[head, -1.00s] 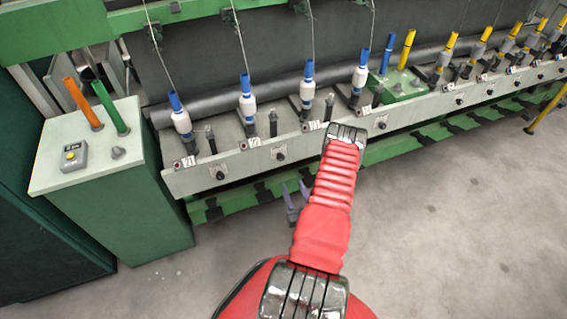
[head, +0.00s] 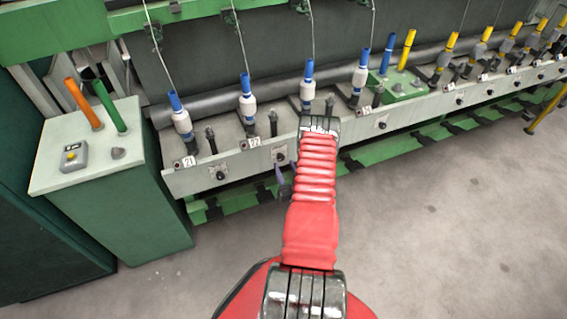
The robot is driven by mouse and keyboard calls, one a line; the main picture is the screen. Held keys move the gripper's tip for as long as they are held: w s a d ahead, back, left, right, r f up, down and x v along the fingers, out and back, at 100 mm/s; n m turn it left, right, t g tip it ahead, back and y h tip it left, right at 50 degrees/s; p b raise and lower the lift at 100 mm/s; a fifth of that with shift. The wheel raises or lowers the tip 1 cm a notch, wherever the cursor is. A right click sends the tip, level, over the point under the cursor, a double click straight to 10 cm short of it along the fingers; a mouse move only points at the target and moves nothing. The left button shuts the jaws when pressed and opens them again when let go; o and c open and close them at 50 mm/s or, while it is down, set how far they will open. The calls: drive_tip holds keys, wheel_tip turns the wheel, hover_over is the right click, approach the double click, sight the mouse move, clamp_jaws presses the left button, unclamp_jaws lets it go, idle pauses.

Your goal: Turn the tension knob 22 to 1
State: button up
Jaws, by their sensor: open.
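The tension knob 22 (head: 280,156) is a small dark knob on the pale front rail, below and right of the label 22 (head: 254,142). My gripper (head: 285,172) shows as two purple-grey fingers just below knob 22 in the picture, to the left of my red arm. The fingers are apart with nothing seen between them. I cannot tell how far they are from the knob in depth. The setting on the knob's dial is too small to read.
Knob 21 (head: 220,174) is to the left and another knob (head: 382,125) to the right on the same rail (head: 330,143). Bobbins with blue tops stand above. A green cabinet (head: 120,210) stands at left. The grey floor (head: 440,230) at right is open.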

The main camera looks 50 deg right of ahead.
sight(282, 159)
drive_tip(key=shift+x, duration=1.5)
drive_tip(key=c, duration=1)
drive_tip(key=shift+s+d, duration=0.1)
drive_tip(key=shift+d, duration=0.05)
